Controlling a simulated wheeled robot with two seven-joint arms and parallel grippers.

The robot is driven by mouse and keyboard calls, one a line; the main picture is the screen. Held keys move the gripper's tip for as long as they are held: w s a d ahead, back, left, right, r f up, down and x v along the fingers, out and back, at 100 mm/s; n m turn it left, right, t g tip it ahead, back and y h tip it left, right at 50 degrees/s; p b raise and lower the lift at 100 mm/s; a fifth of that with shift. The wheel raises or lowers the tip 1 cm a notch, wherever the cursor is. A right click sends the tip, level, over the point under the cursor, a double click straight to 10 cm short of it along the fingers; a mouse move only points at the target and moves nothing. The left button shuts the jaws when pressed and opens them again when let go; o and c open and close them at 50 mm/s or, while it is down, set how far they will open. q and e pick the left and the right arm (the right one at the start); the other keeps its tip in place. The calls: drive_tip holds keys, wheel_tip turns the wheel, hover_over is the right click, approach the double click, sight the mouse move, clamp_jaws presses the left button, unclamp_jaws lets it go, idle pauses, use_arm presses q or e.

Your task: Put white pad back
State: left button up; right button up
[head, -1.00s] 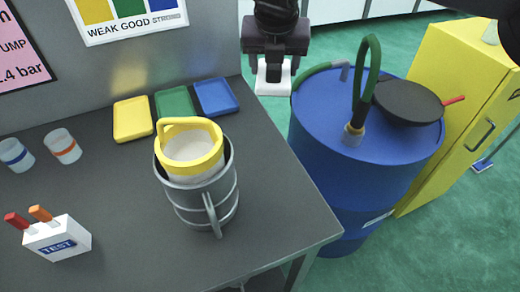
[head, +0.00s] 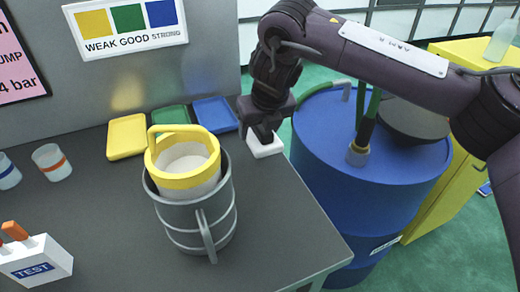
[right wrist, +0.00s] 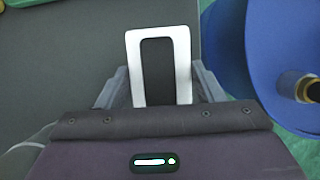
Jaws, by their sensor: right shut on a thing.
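The white pad (head: 266,148) is at the back right edge of the grey table, beside the blue tray. My right gripper (head: 262,132) is above it and shut on it. In the right wrist view the white pad (right wrist: 182,66) shows as a white block with a dark strip in its middle, between the fingers of my right gripper (right wrist: 162,90). I cannot tell whether the pad touches the table top. My left gripper is not in view.
A metal basket (head: 220,222) holding a yellow-rimmed cup (head: 190,181) stands left of the pad. Yellow (head: 127,137), green (head: 170,116) and blue (head: 214,114) trays lie behind it. A blue drum (head: 335,165) stands right of the table.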

sight(268, 134)
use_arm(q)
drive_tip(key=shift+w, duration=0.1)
use_arm(e)
drive_tip(key=shift+f, duration=2.9)
drive_tip(key=shift+f, duration=0.1)
drive_tip(key=o, duration=0.9)
drive_tip(key=shift+o, duration=0.2)
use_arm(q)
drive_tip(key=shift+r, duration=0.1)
use_arm(e)
drive_tip(key=v, duration=0.9)
drive_tip(key=shift+w, duration=0.1)
drive_tip(key=shift+p+v, duration=0.35)
drive_tip(key=shift+v, duration=0.85)
drive_tip(key=shift+s+r, duration=0.25)
drive_tip(key=shift+r, duration=0.15)
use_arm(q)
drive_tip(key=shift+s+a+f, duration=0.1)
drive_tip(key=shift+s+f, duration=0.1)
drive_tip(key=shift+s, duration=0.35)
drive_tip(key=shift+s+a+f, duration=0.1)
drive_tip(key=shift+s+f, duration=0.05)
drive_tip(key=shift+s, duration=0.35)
